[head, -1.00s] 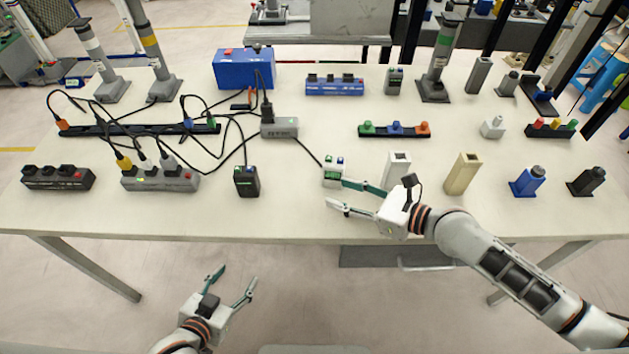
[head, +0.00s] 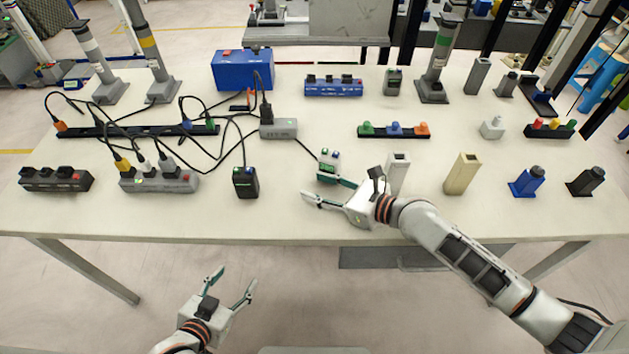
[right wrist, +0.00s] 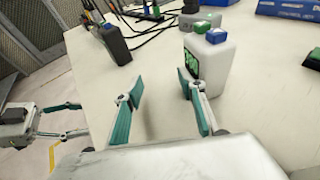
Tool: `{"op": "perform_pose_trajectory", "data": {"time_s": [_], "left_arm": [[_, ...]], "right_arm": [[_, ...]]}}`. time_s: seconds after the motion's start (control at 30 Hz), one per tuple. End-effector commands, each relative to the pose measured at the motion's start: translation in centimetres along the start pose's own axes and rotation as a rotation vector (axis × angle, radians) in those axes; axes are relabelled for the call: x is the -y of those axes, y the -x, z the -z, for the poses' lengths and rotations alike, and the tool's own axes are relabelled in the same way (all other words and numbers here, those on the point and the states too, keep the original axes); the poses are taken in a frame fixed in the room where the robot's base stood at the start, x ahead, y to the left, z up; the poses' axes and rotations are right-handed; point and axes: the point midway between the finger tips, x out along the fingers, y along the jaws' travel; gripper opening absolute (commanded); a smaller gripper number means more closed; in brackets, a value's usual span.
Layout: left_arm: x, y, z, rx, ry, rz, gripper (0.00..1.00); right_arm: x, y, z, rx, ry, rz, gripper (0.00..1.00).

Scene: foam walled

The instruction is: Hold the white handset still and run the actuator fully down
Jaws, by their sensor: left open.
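The white handset (head: 328,160) stands on the table with green and blue buttons on top. It also shows upright in the right wrist view (right wrist: 222,62), with a dark green-marked screen. My right gripper (head: 325,190) is open in front of it. One finger is close against the handset's near side, and whether it touches is unclear; the handset is not between the fingers. My left gripper (head: 234,279) is open and empty, low in front of the table. Upright columns with green (head: 441,48), yellow (head: 151,45) and white (head: 91,45) bands stand at the back; which is the actuator is unclear.
A black handset (head: 245,182) stands left of the white one. A grey box (head: 278,129) with cables is behind. A white block (head: 397,165) stands just behind my right wrist, a beige one (head: 462,174) to its right. Bare table lies left of my right gripper.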

Motion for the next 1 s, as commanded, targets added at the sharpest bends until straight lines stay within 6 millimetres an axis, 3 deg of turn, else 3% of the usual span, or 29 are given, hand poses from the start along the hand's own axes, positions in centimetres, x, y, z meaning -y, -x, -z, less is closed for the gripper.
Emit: {"op": "perform_pose_trajectory", "data": {"time_s": [0.03,0.13,0.3,0.37,0.53,1.0], "left_arm": [[0.00,-0.01,-0.02,0.000,0.000,0.000,0.56],[0.00,-0.01,-0.03,0.001,0.000,0.000,0.56],[0.00,-0.01,-0.05,0.001,0.000,0.000,0.56],[-0.01,-0.01,-0.06,0.001,0.000,0.000,0.56],[-0.01,-0.01,-0.07,0.002,0.000,0.000,0.56],[0.03,-0.04,-0.03,0.001,-0.001,0.000,0.56]], "right_arm": [[0.01,0.01,-0.01,0.000,0.000,0.000,0.27],[0.01,0.02,-0.01,0.000,0.000,0.000,0.01],[0.01,0.02,0.00,0.000,0.000,0.000,0.00],[0.01,0.03,0.00,0.000,0.000,0.000,0.11],[0.01,0.03,0.00,0.000,0.000,0.000,0.56],[0.00,0.03,0.02,0.000,0.000,0.000,0.57]]}}
